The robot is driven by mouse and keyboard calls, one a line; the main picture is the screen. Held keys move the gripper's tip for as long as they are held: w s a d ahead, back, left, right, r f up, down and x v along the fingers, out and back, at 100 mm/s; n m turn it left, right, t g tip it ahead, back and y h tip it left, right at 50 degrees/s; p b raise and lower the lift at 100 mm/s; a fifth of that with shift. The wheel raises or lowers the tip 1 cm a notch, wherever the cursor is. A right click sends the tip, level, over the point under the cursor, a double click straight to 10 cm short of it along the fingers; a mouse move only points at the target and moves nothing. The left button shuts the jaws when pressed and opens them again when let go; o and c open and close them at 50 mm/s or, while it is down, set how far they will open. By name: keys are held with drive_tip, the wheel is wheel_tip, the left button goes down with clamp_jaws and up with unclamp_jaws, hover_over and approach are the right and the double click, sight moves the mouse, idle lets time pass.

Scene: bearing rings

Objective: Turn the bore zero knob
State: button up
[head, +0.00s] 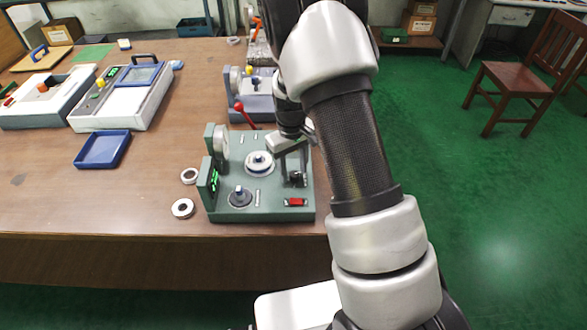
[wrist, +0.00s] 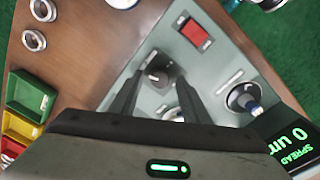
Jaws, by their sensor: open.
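The bore zero knob is probably the small dark knob on the green gauge fixture (head: 230,208). In the wrist view this knob (wrist: 157,74) sits between my two dark fingers, pointing up at the camera with a light mark on its top. In the head view the dark knob (head: 297,179) is partly hidden by my gripper (head: 291,165). My gripper also shows in the wrist view (wrist: 158,68), open, with a finger on each side of the knob. I cannot tell whether either finger touches it.
A red rocker switch (wrist: 195,33) lies near the knob. The fixture also carries a post with a blue tip (wrist: 243,98), a round platform (head: 259,163) and a display reading SPREAD 0 um (wrist: 293,143). Two loose rings (head: 183,208) lie left of it. A red-knobbed lever (head: 240,107) rises behind.

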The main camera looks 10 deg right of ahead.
sight(291, 173)
drive_tip(key=c, duration=1)
drive_tip(key=m, duration=0.4)
drive_tip(key=shift+c, duration=0.2)
drive_tip(key=o, duration=1)
drive_tip(key=shift+o, duration=0.2)
wheel_tip(291, 173, up, 17)
drive_tip(key=shift+a+r, duration=0.2)
drive_tip(key=shift+a, duration=0.1)
